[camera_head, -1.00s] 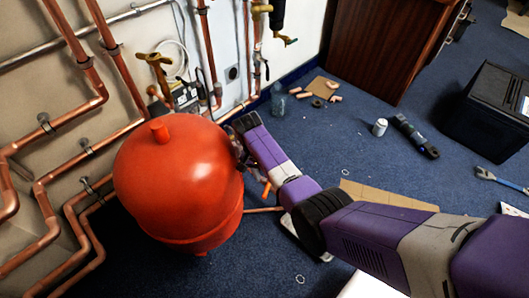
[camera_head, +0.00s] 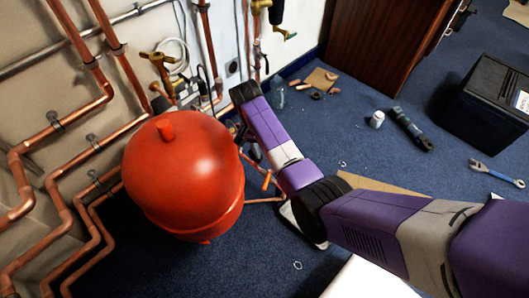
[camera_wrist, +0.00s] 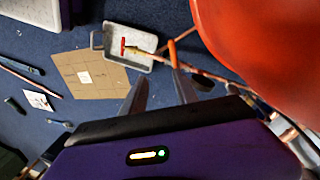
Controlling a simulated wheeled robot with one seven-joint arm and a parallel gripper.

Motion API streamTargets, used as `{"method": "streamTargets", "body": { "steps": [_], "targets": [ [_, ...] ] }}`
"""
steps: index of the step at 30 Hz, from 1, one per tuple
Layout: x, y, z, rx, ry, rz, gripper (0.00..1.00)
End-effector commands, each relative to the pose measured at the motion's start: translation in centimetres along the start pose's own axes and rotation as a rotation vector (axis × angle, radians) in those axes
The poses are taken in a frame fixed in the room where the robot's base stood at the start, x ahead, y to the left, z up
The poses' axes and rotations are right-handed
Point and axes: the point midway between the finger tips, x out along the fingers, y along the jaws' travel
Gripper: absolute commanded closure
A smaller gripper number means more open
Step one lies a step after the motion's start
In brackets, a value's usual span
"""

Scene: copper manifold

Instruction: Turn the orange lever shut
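The orange lever (camera_head: 267,180) sits on copper pipework low beside the big red vessel (camera_head: 185,175). In the wrist view the lever (camera_wrist: 173,53) stands upright in the picture, just beyond my right fingertip. My gripper (camera_wrist: 161,74) is open, its two dark fingers apart with nothing visible between them. I cannot tell whether the right finger touches the lever. In the head view my gripper is mostly hidden between the vessel and my purple arm. The lever's valve body is partly hidden.
The red vessel stands close beside the lever. A grey tray (camera_wrist: 104,40) lies below, with a red-handled piece (camera_wrist: 123,47) over it. Cardboard (camera_wrist: 90,88) lies on the blue carpet. Copper pipes (camera_head: 112,95) line the wall. A black box (camera_head: 488,105) stands far right.

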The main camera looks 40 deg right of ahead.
Motion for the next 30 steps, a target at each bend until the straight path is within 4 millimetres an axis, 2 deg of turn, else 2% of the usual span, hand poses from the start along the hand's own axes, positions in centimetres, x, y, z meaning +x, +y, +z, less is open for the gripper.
{"method": "streamTargets", "body": {
  "steps": [1, 3, 5, 7, 10, 12, 15, 18, 21, 25, 30],
  "targets": [
    [0.1, 0.2, -0.2, 0.005, -0.001, 0.000, 0.77],
    [0.9, 1.3, -0.6, 0.027, -0.011, 0.006, 0.91],
    [2.8, 3.5, -1.0, 0.065, -0.035, 0.020, 1.00],
    [5.9, 7.0, -1.0, 0.130, -0.090, 0.021, 1.00],
    [11.3, 11.4, 0.2, 0.301, -0.205, -0.068, 1.00],
    [14.7, 13.4, 1.4, 0.490, -0.293, -0.177, 1.00],
    [17.4, 14.7, 2.7, 0.806, -0.416, -0.354, 1.00],
    [17.7, 14.7, 2.6, 1.083, -0.525, -0.515, 1.00],
    [16.4, 13.7, 1.8, 1.283, -0.623, -0.639, 1.00],
    [14.4, 12.2, 0.1, 1.415, -0.699, -0.720, 1.00],
    [14.9, 11.6, -0.1, 1.460, -0.716, -0.715, 1.00]
  ]
}}
